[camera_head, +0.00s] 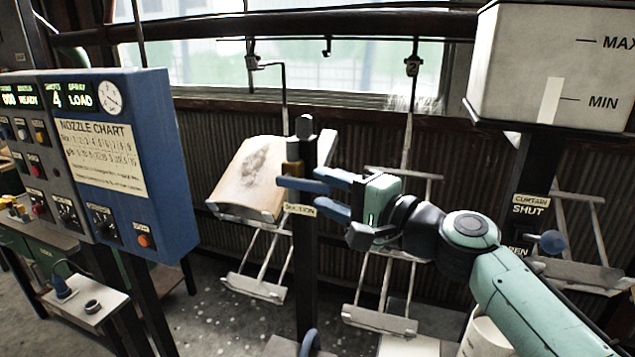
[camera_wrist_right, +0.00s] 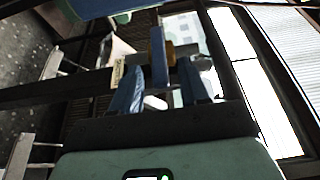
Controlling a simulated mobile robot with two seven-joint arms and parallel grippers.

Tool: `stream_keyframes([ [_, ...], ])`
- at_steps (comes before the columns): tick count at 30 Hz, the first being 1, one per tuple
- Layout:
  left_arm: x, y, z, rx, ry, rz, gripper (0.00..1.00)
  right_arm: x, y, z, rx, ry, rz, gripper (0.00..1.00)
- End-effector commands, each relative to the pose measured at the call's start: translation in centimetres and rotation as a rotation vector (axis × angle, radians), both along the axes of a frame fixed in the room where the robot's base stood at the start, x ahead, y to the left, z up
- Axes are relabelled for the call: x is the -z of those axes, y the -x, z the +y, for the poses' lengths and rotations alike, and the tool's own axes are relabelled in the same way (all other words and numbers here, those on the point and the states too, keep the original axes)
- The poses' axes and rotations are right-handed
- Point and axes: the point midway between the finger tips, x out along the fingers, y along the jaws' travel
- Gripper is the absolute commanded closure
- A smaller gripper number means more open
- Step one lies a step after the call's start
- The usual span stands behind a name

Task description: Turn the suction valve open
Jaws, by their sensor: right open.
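The suction valve is on a dark post with a "SUCTION" label (camera_head: 300,209). Its brass body (camera_head: 292,168) sits just above a blue lever (camera_head: 298,185) that lies about level in the head view. My right gripper (camera_head: 322,192) is open at the lever, with its blue fingers pointing left toward the post. In the right wrist view the blue lever (camera_wrist_right: 158,58) shows between and beyond the two fingertips of my right gripper (camera_wrist_right: 160,82). A gap shows on both sides of it, and I cannot tell whether anything touches. My left gripper is not in view.
A blue control panel (camera_head: 155,160) with a nozzle chart stands at the left. A hanging tan panel (camera_head: 250,178) is behind the post. A white tank (camera_head: 555,70) and a curtain valve labelled "SHUT" (camera_head: 528,210) are at the right. Empty hangers hang behind my right arm.

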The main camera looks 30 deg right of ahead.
Motion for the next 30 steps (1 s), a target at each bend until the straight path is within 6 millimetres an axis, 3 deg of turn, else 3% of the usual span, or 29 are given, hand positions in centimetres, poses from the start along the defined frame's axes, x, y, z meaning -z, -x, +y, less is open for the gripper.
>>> stream_keyframes([
  [6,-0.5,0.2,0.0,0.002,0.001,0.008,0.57,0.0,-2.2,0.7,0.000,-0.001,0.001,0.55],
  [16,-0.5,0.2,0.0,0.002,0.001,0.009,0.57,0.0,-2.6,0.8,0.001,0.000,0.000,0.55],
  [17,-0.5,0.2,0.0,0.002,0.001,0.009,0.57,0.0,-2.6,0.8,0.001,0.000,0.000,0.59],
  [21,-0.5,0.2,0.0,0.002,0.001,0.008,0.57,0.0,-2.6,0.8,0.000,0.000,0.000,1.00],
  [30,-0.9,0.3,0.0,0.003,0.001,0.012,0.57,-0.3,-2.0,0.8,0.001,0.011,0.010,1.00],
])
